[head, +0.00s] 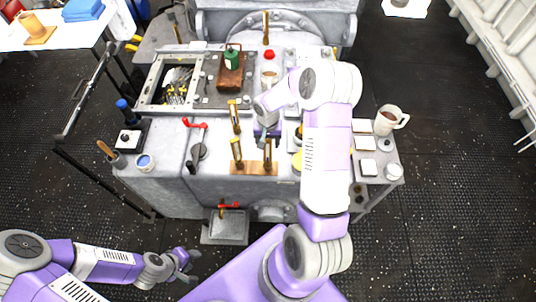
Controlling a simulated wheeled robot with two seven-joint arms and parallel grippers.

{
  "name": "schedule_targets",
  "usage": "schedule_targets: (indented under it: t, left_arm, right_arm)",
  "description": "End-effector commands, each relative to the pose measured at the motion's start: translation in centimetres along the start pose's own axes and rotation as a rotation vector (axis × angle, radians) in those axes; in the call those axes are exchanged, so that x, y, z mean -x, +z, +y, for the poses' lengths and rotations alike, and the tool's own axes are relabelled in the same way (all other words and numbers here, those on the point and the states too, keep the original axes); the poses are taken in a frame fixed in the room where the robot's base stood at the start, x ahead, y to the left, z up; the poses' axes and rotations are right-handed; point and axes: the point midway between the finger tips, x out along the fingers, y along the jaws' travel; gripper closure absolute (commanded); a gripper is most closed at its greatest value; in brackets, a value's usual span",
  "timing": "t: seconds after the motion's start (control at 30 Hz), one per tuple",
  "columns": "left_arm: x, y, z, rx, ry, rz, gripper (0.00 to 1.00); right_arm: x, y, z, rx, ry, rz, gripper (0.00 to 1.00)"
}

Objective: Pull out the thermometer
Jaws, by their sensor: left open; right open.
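I cannot pick out the thermometer for certain; it is too small or hidden behind my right arm. A grey engine-like bench (215,165) with several wood-handled levers fills the middle. My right gripper (263,138) is open over the middle of the bench, beside the wood-handled levers, and its arm covers the bench's right part. My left gripper (192,263) is open and empty, low at the left, over the dark floor in front of the bench.
Upright levers (236,118) stand just left of my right gripper. A red-handled lever (196,124) is further left. A green can (232,60) stands on a brown block. A white mug (388,120) stands at the right. Open floor (450,200) lies to the right.

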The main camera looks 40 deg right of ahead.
Motion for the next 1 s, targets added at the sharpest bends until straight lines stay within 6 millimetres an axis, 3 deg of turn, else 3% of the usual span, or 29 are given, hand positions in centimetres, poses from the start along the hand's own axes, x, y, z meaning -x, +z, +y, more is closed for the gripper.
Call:
schedule_targets:
  t: [0.07,0.4,1.0]
  left_arm:
    - [0.1,0.0,0.0,0.0,0.0,0.0,0.57]
    - [0.1,0.0,0.0,0.0,0.0,0.0,0.57]
    - [1.1,0.0,0.4,0.0,0.0,0.0,0.57]
  right_arm:
    - [0.1,0.0,0.0,0.0,0.0,0.0,0.4]
    - [0.0,0.0,0.0,0.0,0.0,0.0,0.91]
    - [1.9,0.0,0.0,0.0,0.0,0.001,0.92]
